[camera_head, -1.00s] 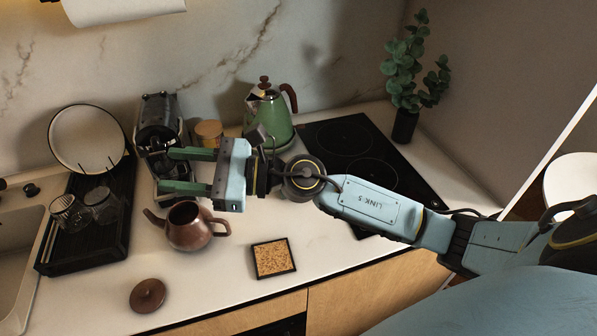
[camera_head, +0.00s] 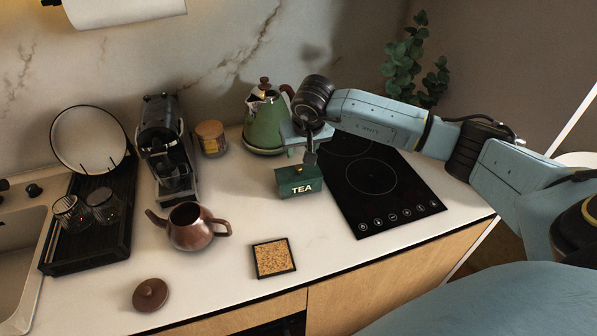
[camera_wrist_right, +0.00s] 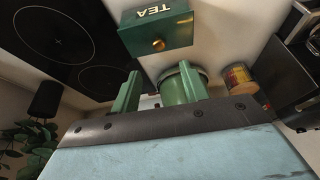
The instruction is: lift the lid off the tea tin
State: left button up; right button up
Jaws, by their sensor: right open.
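The green tea tin (camera_head: 300,188) stands upright on the white counter, left of the cooktop, with its TEA label facing front. It also shows in the right wrist view (camera_wrist_right: 170,32), just beyond my fingertips. Its lid sits on it, with a small brass knob (camera_wrist_right: 158,45) on top. My right gripper (camera_head: 304,150) is above and slightly behind the tin, partly hidden by its own wrist. In the right wrist view its green fingers (camera_wrist_right: 160,82) are apart, with nothing between them touching. My left gripper is not in view.
A green kettle (camera_head: 265,122) stands close behind the tin on the left. The black cooktop (camera_head: 375,185) is to the right. A brown teapot (camera_head: 188,228), its loose lid (camera_head: 150,295) and a cork trivet (camera_head: 273,258) lie left and front. Counter before the tin is clear.

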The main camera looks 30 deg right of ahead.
aim_at(298, 167)
jog(key=x, duration=0.3)
jog(key=shift+a, duration=0.1)
jog(key=f, duration=0.1)
jog(key=f+p, duration=0.1)
jog(key=f, duration=0.2)
jog(key=shift+w, duration=0.35)
jog(key=shift+w+d+f, duration=0.2)
jog(key=shift+f, duration=0.3)
jog(key=shift+c, duration=0.4)
grip_shut()
